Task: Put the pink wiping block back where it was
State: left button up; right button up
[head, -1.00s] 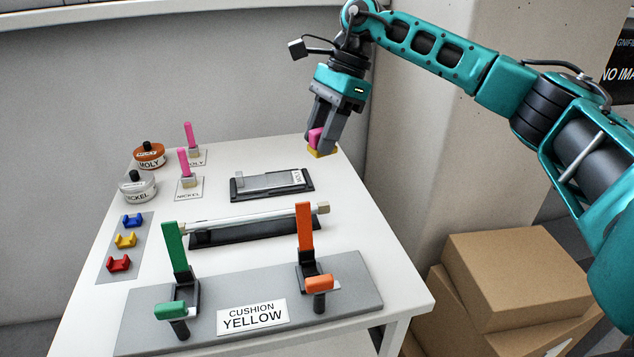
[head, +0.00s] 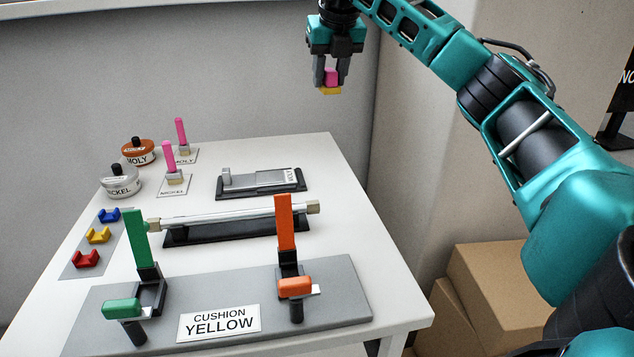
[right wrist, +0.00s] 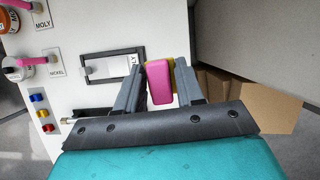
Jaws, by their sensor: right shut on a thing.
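The pink wiping block (head: 331,76), with a yellow layer under it, is held in my right gripper (head: 331,82). The gripper is high above the far right corner of the white table, apart from it. In the right wrist view the pink block (right wrist: 160,82) sits between the two fingers (right wrist: 160,95). Two other pink upright handles stand on the table, one by the NICKEL card (head: 169,156) and one by the MOLY card (head: 181,134). My left gripper is not in view.
A black tray (head: 262,189) with a grey piece, labelled MOLY, lies mid-table. A metal rod (head: 235,215) rests behind the grey CUSHION YELLOW base (head: 345,300) with green and orange clamps. Jars and coloured clips stand at left. The table's far right corner is clear.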

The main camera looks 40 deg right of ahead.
jog(key=shift+d+f+m, duration=0.2)
jog(key=shift+f+m, duration=0.05)
jog(key=shift+m, duration=0.05)
notch_tip(320, 180, down, 20)
jog(key=b, duration=0.5)
jog(key=shift+r, duration=0.25)
jog(key=shift+f, duration=0.2)
jog(key=o, duration=1)
jog(key=shift+r, duration=0.1)
jog(key=shift+r, duration=0.25)
jog(key=p+v, duration=0.2)
jog(key=v, duration=0.9)
jog(key=shift+a+r, duration=0.2)
jog(key=shift+r, duration=0.2)
